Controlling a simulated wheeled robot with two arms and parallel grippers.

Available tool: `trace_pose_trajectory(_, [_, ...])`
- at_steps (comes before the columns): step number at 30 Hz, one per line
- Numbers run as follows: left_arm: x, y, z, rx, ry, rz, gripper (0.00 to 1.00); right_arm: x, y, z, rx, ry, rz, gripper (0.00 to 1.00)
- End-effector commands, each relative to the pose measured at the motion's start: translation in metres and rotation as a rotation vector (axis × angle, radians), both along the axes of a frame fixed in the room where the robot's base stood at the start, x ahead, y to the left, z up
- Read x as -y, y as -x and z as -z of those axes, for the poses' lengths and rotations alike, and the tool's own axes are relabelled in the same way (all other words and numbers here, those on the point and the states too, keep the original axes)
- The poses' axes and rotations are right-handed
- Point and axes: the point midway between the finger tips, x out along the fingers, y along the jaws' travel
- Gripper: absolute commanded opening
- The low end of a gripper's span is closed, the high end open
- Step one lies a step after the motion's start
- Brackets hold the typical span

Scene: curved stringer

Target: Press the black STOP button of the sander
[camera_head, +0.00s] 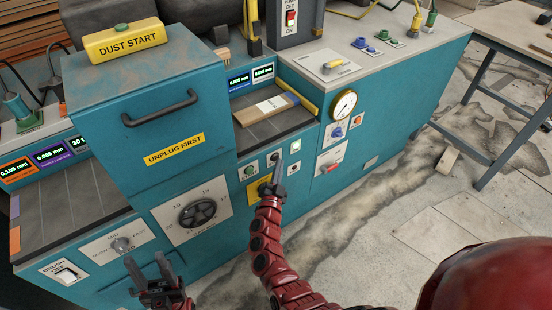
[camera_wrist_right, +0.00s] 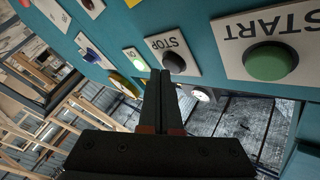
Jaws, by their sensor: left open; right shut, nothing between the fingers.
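The teal sander (camera_head: 350,100) carries a small black STOP button (camera_head: 273,156) on a white plate on its front. In the right wrist view the black STOP button (camera_wrist_right: 174,62) appears upside down beside the green START button (camera_wrist_right: 267,62). My right gripper (camera_head: 277,168) is shut and empty, its tips just below the STOP button. In the right wrist view the closed tips (camera_wrist_right: 160,75) lie just to the left of and below the button; I cannot tell whether they touch. My left gripper (camera_head: 146,263) is open and empty in front of the lower left panel.
The green START button (camera_head: 249,170) sits left of STOP. A lit button (camera_head: 295,145) is to the right, with a gauge (camera_head: 343,104) and a red-handled switch (camera_head: 330,168) beyond. A wooden block (camera_head: 272,104) lies on the belt above. Open floor lies to the right.

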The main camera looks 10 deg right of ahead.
Motion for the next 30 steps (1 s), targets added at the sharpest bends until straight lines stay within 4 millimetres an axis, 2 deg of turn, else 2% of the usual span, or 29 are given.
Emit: trace_pose_trajectory(30, [0.0000,0.0000,0.0028,0.000,0.000,0.000,0.50,-0.0027,-0.0080,0.0000,0.000,0.000,0.000,0.00])
